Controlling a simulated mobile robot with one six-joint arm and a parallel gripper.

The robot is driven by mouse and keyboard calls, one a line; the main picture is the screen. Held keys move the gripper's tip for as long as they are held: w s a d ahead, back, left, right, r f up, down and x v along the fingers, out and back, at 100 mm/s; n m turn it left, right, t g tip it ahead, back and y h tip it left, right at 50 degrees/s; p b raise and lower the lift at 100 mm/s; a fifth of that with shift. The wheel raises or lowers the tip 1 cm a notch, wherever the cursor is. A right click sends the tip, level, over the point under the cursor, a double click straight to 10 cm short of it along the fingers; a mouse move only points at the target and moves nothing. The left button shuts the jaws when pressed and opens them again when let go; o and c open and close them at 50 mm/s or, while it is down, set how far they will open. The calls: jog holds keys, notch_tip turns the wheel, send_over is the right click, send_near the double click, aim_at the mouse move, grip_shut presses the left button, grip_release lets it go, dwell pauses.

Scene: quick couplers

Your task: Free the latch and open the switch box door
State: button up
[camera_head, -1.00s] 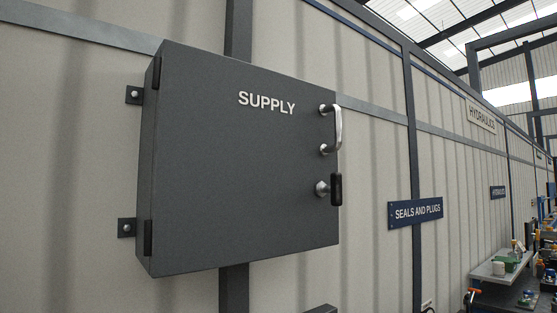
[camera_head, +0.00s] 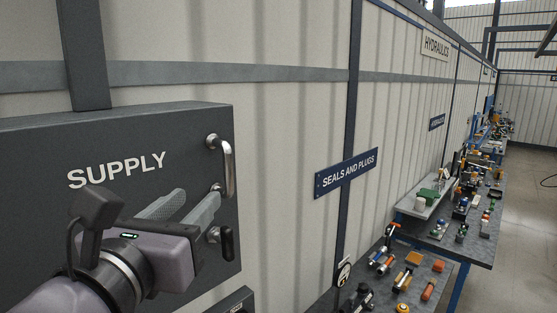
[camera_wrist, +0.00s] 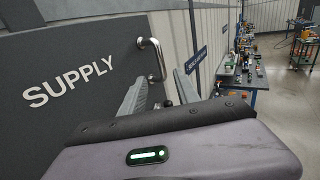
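The grey switch box door (camera_head: 60,145), marked SUPPLY, is closed at the left of the head view; it also fills the left of the wrist view (camera_wrist: 90,50). A silver bar handle (camera_head: 228,167) stands upright near the door's right edge, and shows in the wrist view (camera_wrist: 153,58). The latch with its black grip (camera_head: 227,243) hangs upright below the handle; in the wrist view I cannot make it out clearly. My gripper (camera_head: 197,200) is in front of the door, left of the handle and latch in the picture. Its two grey fingers are apart with nothing between them.
A blue SEALS AND PLUGS sign (camera_head: 347,173) is on the wall right of the box. Workbenches (camera_head: 445,270) with several loose parts run along the wall at the right. Another dark box (camera_head: 238,301) shows below the door.

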aim_at(226, 172)
jog(key=w, duration=0.4)
jog(key=w+d+p, duration=0.1)
jog(key=w, duration=0.4)
jog(key=w+d+p, duration=0.1)
jog(key=w, duration=0.4)
jog(key=shift+w+f, duration=0.1)
jog(key=shift+w, duration=0.15)
jog(key=shift+s, duration=0.1)
jog(key=shift+c, duration=0.2)
grip_shut()
